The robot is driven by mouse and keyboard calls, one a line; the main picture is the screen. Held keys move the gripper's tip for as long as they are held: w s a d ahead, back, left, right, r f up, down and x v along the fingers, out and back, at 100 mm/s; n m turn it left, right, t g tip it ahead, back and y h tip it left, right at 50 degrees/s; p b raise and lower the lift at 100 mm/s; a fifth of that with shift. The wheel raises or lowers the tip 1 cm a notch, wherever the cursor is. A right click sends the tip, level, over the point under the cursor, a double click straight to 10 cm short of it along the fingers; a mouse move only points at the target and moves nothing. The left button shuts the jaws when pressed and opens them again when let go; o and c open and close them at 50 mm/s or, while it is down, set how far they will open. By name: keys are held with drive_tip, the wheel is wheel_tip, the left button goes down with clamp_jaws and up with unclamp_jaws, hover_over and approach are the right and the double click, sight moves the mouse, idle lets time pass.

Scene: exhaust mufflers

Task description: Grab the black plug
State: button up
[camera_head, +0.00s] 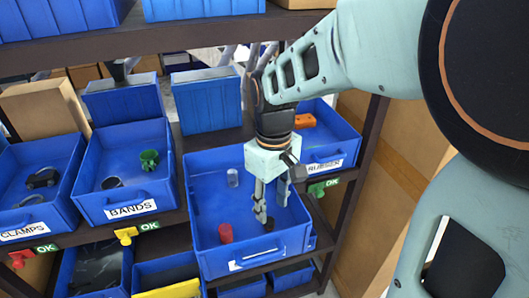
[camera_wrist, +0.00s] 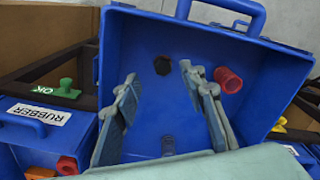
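The black plug (camera_head: 269,224) lies on the floor of a blue bin (camera_head: 250,262), near its front. In the wrist view the black plug (camera_wrist: 162,65) shows as a small dark piece beyond the fingertips. My gripper (camera_head: 270,208) points down into this bin, just above and beside the plug. In the wrist view my gripper (camera_wrist: 158,75) has its two fingers apart with nothing between them, and the plug lies roughly in line with the gap. I cannot tell the exact height left between the tips and the plug.
A red plug (camera_head: 225,233) stands left of the black one in the same bin. The bin's walls surround my fingers. Bins marked BANDS (camera_head: 130,206) and RUBBER (camera_head: 325,165) flank it; dark rack posts (camera_head: 360,150) stand at right.

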sight(269, 220)
drive_tip(key=f+b, duration=0.2)
drive_tip(key=f, duration=0.1)
drive_tip(key=f+b, duration=0.1)
drive_tip(key=f, duration=0.1)
drive_tip(key=shift+a+b, duration=0.3)
drive_tip(key=shift+r, duration=0.15)
clamp_jaws()
